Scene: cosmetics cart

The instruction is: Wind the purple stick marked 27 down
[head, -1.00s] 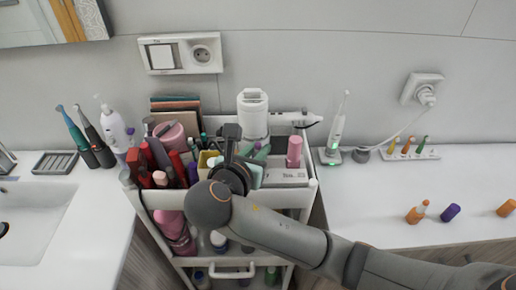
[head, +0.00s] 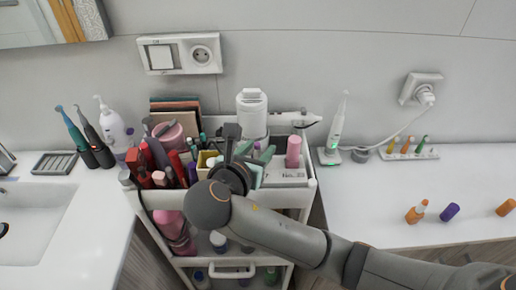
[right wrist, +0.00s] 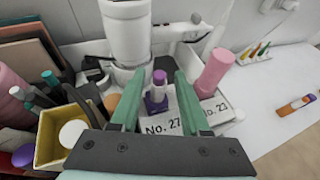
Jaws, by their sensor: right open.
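The purple stick (right wrist: 157,84) stands upright in the right wrist view, with a mauve top, a silver collar and a dark purple base, in a white holder (right wrist: 163,126) marked No. 27. The mauve top shows above the collar. My right gripper (right wrist: 157,78) is open, with one green finger on each side of the stick and gaps between. In the head view my right gripper (head: 241,148) is over the cart's top tray and hides the stick. My left gripper is not in view.
A pink stick (right wrist: 214,72) stands close right, by the No. 23 label. A white cylinder (right wrist: 127,32) stands behind. A yellow box (right wrist: 57,142) is at left. The white cart (head: 310,195) is crowded; the right counter (head: 370,205) has free room.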

